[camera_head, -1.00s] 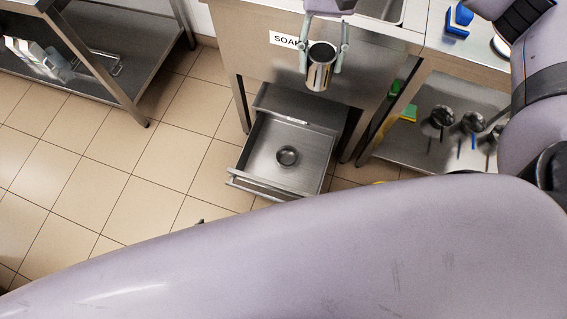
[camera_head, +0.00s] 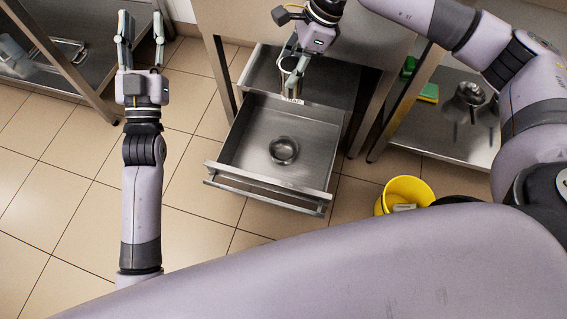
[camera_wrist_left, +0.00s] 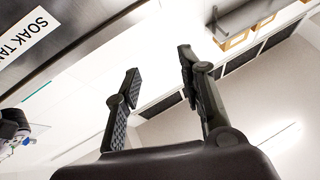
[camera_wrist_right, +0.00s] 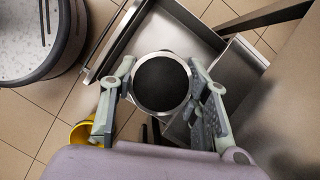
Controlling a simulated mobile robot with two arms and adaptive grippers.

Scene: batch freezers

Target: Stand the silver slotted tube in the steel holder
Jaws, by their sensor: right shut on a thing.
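The silver tube (camera_head: 290,66) is in my right gripper (camera_head: 292,72), near the back of the open drawer. In the right wrist view the fingers of my right gripper (camera_wrist_right: 160,100) are on both sides of the tube (camera_wrist_right: 162,84), seen end-on with a bright rim and dark middle. Its slots cannot be made out. A small round steel cup (camera_head: 283,150), which may be the steel holder, sits on the drawer floor, apart from the tube. My left gripper (camera_head: 141,42) is open and empty over the floor at left; its spread fingers also show in the left wrist view (camera_wrist_left: 158,92).
The steel drawer (camera_head: 232,155) stands pulled out under the counter, with a "TRAP" label at its back. A yellow bucket (camera_head: 405,190) is right of it. A lower shelf (camera_head: 425,135) holds sponges and steel items. A steel table (camera_head: 85,75) is at left; tiled floor is free between.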

